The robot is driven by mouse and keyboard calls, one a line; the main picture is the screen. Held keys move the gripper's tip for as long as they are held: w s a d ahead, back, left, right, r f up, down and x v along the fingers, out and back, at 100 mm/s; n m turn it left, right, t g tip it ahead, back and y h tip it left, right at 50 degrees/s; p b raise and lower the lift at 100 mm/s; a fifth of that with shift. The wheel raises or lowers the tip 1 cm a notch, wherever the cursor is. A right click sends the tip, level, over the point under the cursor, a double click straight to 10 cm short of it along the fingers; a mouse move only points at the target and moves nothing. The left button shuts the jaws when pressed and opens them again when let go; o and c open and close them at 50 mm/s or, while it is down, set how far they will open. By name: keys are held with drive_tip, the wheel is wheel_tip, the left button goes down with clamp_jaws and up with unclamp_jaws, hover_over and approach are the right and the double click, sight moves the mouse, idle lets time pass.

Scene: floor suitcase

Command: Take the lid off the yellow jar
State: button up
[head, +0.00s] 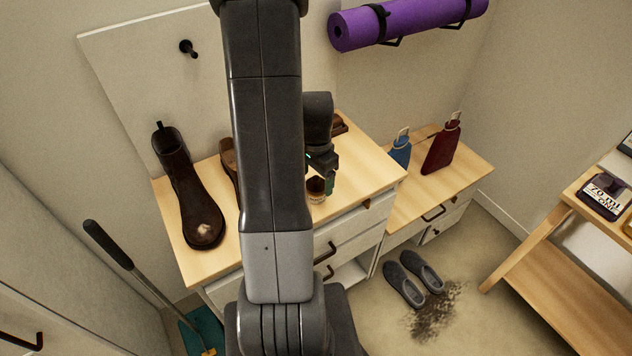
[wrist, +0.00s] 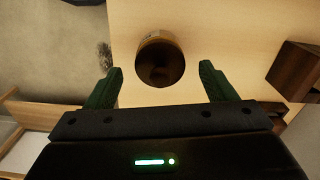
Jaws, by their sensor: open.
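The jar (head: 316,196), with a yellowish-amber side and a dark brown top, stands near the front of the wooden dresser top in the head view. In the wrist view, the jar (wrist: 160,63) lies ahead between the fingertips, with its dark round top facing the camera. My gripper (wrist: 160,72) is open, one green finger to each side, with nothing held. In the head view, my gripper (head: 329,183) is close beside and above the jar, and my arm hides part of the dresser.
A brown boot (head: 188,205) stands at the left of the dresser top (head: 355,170). A dark brown block (wrist: 296,68) is right of the jar in the wrist view. Blue (head: 401,152) and dark red (head: 441,148) bottles stand on the lower cabinet. Grey shoes (head: 413,277) lie on the floor.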

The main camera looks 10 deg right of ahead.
drive_tip(key=shift+f, duration=0.1)
drive_tip(key=c, duration=1)
drive_tip(key=shift+c, duration=0.2)
